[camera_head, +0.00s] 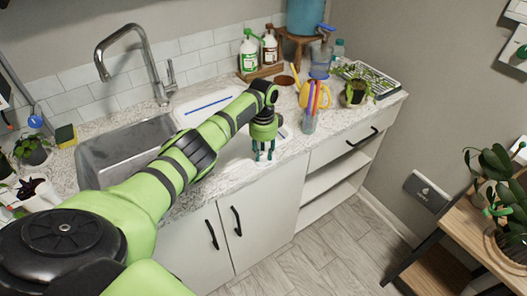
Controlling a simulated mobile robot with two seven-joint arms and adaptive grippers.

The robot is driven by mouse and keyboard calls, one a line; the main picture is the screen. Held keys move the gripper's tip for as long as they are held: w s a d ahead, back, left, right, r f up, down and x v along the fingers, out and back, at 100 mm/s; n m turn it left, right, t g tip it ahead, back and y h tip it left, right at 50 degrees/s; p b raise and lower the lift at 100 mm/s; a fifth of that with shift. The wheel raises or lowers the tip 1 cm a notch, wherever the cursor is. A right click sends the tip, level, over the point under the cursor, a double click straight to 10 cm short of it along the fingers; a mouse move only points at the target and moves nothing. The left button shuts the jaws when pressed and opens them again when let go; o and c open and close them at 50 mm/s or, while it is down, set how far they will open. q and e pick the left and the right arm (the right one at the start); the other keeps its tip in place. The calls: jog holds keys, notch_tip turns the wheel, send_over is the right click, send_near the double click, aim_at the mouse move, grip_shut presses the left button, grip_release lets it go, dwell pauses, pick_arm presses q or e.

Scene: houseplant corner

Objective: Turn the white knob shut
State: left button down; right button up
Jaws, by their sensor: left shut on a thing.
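I cannot make out the white knob anywhere in this view. Something pale (285,131) lies on the counter just behind and right of the gripper, partly covered by it. My right gripper is not in view.
Bottles (249,54) stand behind. The sink (112,152) is at left, with a tall faucet (148,62). The counter's front edge is near.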

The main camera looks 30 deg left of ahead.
aim_at(263, 153)
pick_arm(q)
jog(key=shift+s+f, duration=0.1)
jog(key=shift+f, duration=0.05)
jog(key=c, duration=1)
grip_release()
jog(key=shift+o, duration=0.2)
jog(key=shift+r, duration=0.5)
notch_tip(263, 153, up, 11)
jog(key=shift+w+a, duration=0.15)
jog(key=shift+w, duration=0.05)
